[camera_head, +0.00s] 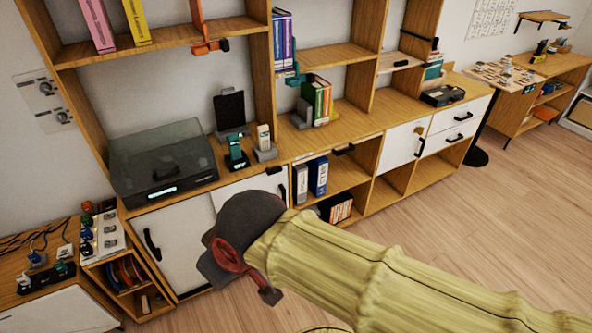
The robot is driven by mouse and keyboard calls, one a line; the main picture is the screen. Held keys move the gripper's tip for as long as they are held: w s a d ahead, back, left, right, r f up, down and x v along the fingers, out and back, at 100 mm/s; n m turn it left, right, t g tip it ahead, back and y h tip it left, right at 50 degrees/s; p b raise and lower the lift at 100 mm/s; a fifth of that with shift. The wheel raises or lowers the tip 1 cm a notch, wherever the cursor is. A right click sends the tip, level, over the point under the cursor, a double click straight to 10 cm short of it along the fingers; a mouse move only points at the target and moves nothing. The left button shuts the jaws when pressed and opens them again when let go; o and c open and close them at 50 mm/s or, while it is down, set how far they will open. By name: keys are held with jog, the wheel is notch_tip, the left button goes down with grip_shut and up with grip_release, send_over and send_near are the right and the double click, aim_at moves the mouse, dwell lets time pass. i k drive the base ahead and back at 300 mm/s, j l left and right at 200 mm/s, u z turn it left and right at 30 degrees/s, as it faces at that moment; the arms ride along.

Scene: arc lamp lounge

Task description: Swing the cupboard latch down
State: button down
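The long wooden cupboard unit (330,140) runs along the back wall. At its left are white doors, the left one (178,240) with a black curved handle (152,244). The door to its right (240,188) is partly hidden by my gripper. A small dark piece (274,170) sits at that door's top edge. Farther right, a white door (400,146) has a dark handle (419,147) and a small dark piece (419,130) near its top. I cannot tell which piece is the latch. My gripper (238,278) is in front of the left doors; its fingers are unclear.
A dark lidded box (163,165) and small device stands (237,152) stand on the counter. Open shelves with binders (318,176) lie between the doors. A low side unit (125,265) stands at the left. The wooden floor (480,220) at the right is clear.

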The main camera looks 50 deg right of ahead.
aim_at(274, 170)
jog(key=l+z, duration=0.1)
jog(key=z, duration=1.25)
jog(key=i, duration=0.5)
jog(key=i+j+z, duration=0.1)
jog(key=i, duration=0.4)
